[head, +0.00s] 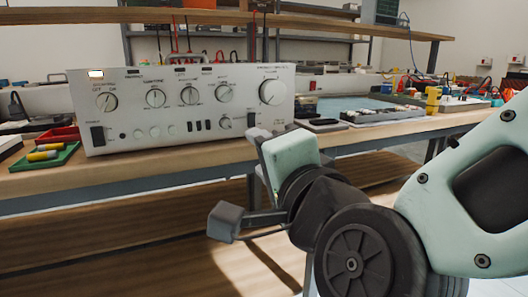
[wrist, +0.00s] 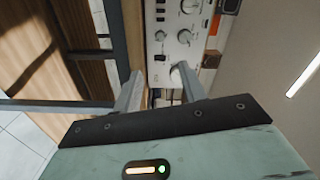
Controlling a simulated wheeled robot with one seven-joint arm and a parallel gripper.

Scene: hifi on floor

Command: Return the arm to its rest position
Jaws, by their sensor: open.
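My gripper (wrist: 160,88) is open in the wrist view, with its two grey fingers apart and nothing between them. In the head view my arm reaches in from the right, and the pale green hand with its gripper (head: 258,140) is in front of the lower right corner of the silver amplifier (head: 180,107). In the wrist view the amplifier's front panel (wrist: 174,18) with its knobs lies beyond the fingertips. I cannot tell how wide the gap to the panel is.
The amplifier stands on a wooden workbench (head: 150,172). A green tray (head: 43,157) with yellow cylinders is at its left. A grey tray of parts (head: 383,115) and a yellow object (head: 433,100) are at its right. A lower wooden shelf (head: 120,245) runs beneath.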

